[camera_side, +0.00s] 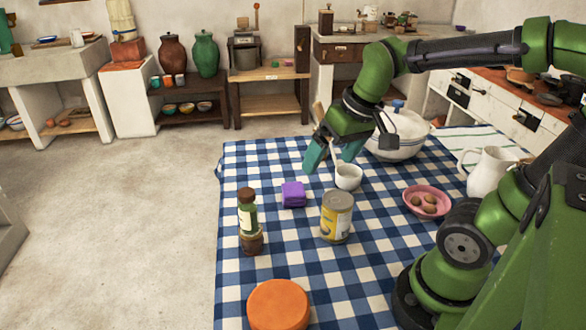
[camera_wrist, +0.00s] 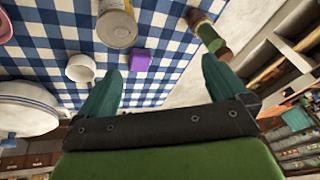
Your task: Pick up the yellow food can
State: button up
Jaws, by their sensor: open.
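The yellow food can (camera_side: 337,217) stands upright on the blue-checked cloth, with a silver lid and a yellow label. In the wrist view the can (camera_wrist: 117,26) shows at the top, cut by the picture edge. My gripper (camera_side: 328,166) is open and empty, with teal fingers pointing down. It is above the cloth, behind the can as the side camera sees it, and apart from it.
A purple block (camera_side: 293,194) and a white cup (camera_side: 348,177) are near the can.

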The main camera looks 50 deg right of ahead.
aim_at(338, 198)
jog(key=d+n+g, duration=0.4)
jog(key=d, duration=0.1)
jog(key=shift+n+h, duration=0.3)
jog(key=shift+h, duration=0.1)
notch_tip(338, 198, down, 12)
jog(key=shift+w+a+r, duration=0.1)
jog(key=shift+a+r, duration=0.05)
jog(key=shift+r, duration=0.1)
jog(key=shift+f, duration=2.65)
jog(key=shift+w, duration=0.1)
jog(key=c, duration=1.4)
